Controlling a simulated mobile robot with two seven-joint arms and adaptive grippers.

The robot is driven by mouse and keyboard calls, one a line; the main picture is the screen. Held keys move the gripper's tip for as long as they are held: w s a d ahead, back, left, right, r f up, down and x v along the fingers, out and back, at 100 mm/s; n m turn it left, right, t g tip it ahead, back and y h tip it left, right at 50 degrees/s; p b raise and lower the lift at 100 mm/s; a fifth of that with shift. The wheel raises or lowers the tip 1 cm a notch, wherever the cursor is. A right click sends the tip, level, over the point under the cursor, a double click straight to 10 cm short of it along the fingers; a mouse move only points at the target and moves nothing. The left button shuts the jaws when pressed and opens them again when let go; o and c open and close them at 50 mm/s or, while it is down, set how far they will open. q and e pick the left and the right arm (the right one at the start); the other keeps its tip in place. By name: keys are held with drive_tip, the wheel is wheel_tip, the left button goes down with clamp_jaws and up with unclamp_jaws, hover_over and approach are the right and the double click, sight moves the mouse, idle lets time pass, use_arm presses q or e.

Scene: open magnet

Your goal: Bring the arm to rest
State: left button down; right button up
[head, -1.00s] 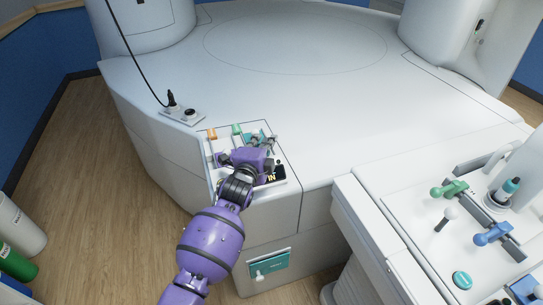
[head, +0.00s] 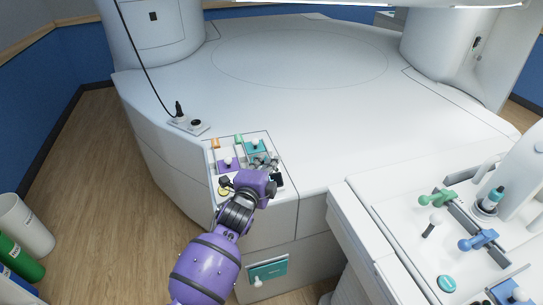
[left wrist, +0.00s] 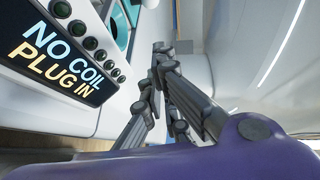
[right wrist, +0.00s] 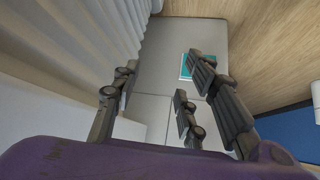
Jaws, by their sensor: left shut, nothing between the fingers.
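My left arm comes in from the bottom of the head view. Its gripper (head: 266,160) is over the control panel (head: 212,177) on the front corner of the white magnet base. In the left wrist view the left gripper's fingers (left wrist: 160,55) are together with nothing between them. A dark display reading "NO COIL PLUG IN" (left wrist: 62,45) is close beside them. My right gripper shows only in the right wrist view (right wrist: 165,85), with its fingers spread apart and empty, above a white front with a teal plate (right wrist: 187,66).
The panel holds a purple block (head: 229,164), a teal block (head: 256,147) and orange and green parts. A cable plug (head: 179,108) stands behind it. A console with a green handle (head: 437,199) and a blue handle (head: 478,240) is at right. Cylinders stand on the floor at left.

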use_arm(q)
drive_tip(key=s+a+f+n+g+y+p, duration=0.1)
drive_tip(key=s+a+f+n, duration=0.5)
drive_tip(key=s, duration=1)
drive_tip(key=s+a+f+n+g+y+p, duration=0.1)
drive_tip(key=s+a+f+n+g, duration=0.2)
drive_tip(key=s, duration=1.3)
drive_tip(key=s+a+f+n+g+y+p, duration=0.1)
drive_tip(key=s+a+f+n, duration=0.7)
drive_tip(key=s, duration=0.9)
wheel_tip(320, 180, down, 4)
drive_tip(key=shift+a+f+n+g+y, duration=0.3)
drive_tip(key=shift+n+g+y, duration=0.3)
drive_tip(key=shift+n+g, duration=0.55)
use_arm(e)
drive_tip(key=r, duration=0.1)
drive_tip(key=w+a+r, duration=0.2)
drive_tip(key=shift+w+r, duration=0.25)
drive_tip(key=shift+r, duration=0.15)
drive_tip(key=shift+w+a+r+t+y, duration=0.1)
drive_tip(key=shift+w+t+y, duration=0.2)
use_arm(q)
drive_tip(key=shift+a, duration=0.1)
use_arm(e)
drive_tip(key=shift+w+r, duration=0.1)
drive_tip(key=shift+w, duration=0.15)
use_arm(q)
drive_tip(key=shift+r, duration=0.1)
